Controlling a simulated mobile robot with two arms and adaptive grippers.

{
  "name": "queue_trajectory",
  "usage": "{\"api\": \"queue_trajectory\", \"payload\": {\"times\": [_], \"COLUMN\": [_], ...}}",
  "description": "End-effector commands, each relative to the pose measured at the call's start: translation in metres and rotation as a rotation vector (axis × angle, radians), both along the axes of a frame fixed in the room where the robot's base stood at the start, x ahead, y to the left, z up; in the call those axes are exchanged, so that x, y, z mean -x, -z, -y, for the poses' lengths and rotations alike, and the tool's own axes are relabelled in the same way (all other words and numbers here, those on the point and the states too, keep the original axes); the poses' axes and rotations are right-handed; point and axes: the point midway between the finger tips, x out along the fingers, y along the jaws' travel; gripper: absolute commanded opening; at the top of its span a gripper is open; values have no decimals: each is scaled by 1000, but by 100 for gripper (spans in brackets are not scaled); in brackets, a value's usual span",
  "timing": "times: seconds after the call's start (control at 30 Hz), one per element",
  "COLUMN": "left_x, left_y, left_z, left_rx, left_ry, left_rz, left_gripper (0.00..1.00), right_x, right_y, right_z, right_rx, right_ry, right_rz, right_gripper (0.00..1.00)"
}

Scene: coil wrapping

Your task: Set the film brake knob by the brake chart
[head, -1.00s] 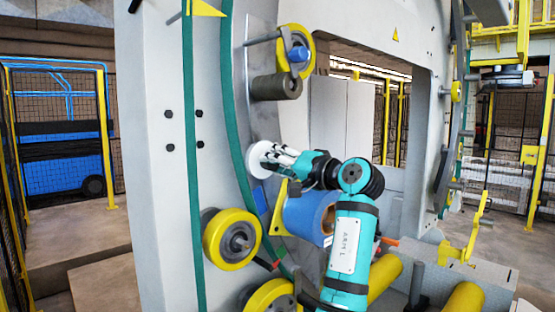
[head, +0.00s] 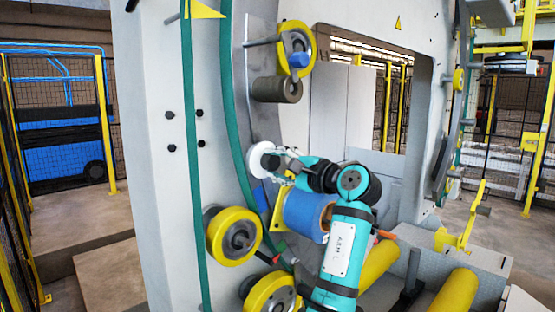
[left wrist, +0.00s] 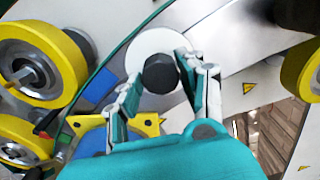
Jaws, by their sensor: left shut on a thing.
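The film brake knob is a dark, faceted knob (left wrist: 160,74) on a white round disc (left wrist: 150,46) in the left wrist view. The white disc (head: 258,162) also shows on the ring's face in the head view, where my gripper hides the knob. My left gripper (head: 277,160) reaches the disc from the right. In the left wrist view the fingers of this gripper (left wrist: 161,72) are on both sides of the knob, shut on it. I cannot make out a readable brake chart. My right gripper is not in view.
Yellow-rimmed rollers (head: 233,237) stand out from the ring below the disc, and a dark roller (head: 277,89) above it. A yellow bracket (left wrist: 88,123) lies close under the fingers in the left wrist view. A green strip (head: 232,120) runs along the ring.

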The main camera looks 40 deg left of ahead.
Motion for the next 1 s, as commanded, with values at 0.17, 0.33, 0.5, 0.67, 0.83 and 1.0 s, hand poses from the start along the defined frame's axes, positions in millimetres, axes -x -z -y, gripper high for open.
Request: {"api": "queue_trajectory", "payload": {"times": [0.17,0.33,0.5,0.67,0.83,1.0], "left_x": [0,0,0,0,0,0], "left_y": [-2,-1,-1,-1,-1,0], "left_z": [0,0,0,0,0,0], "left_rx": [-5,-7,-7,-7,-7,-6], "left_ry": [1,1,1,1,1,0], "left_rz": [-42,-55,-57,-56,-56,-56], "left_gripper": [7,7,7,7,62,63], "right_x": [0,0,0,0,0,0], "right_y": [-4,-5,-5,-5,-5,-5], "right_z": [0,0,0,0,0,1], "right_rx": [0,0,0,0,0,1], "right_ry": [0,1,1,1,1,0], "right_rz": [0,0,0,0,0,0], "right_gripper": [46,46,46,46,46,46]}}
